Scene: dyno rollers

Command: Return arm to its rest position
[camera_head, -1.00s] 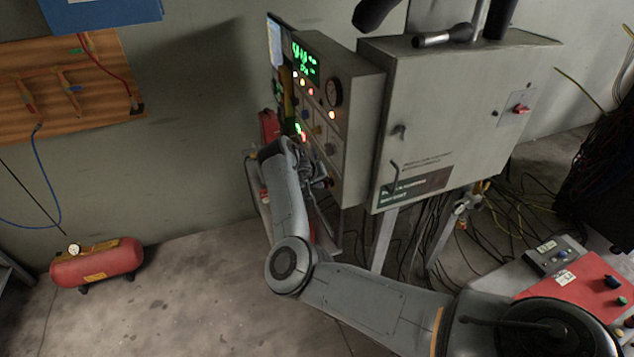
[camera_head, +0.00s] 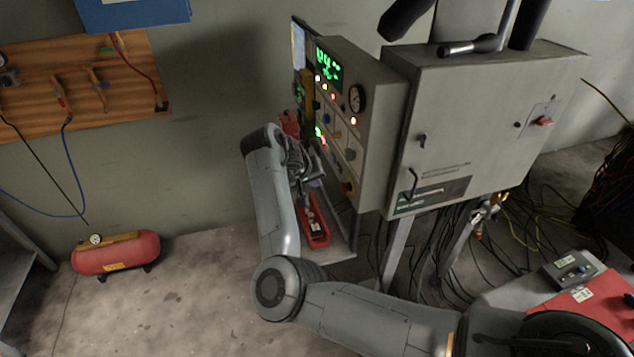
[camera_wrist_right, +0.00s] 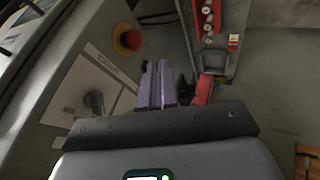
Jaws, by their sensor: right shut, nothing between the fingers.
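My right arm comes in from the bottom right of the head view and bends up at its elbow in front of the control panel (camera_head: 352,130). My right gripper (camera_head: 315,178) is beside the panel's lower left part. In the right wrist view its fingers (camera_wrist_right: 157,82) are together, with nothing between them. They are close to a red emergency button (camera_wrist_right: 127,40) and a dark knob (camera_wrist_right: 94,102) on the panel, apart from both as far as I can tell. My left gripper is in neither view.
A grey cabinet (camera_head: 490,120) stands right of the panel. A red tray with tools (camera_head: 314,225) is on a low shelf below the gripper. A red air tank (camera_head: 115,253) is on the floor at left. Cables lie under the cabinet. Floor at lower left is clear.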

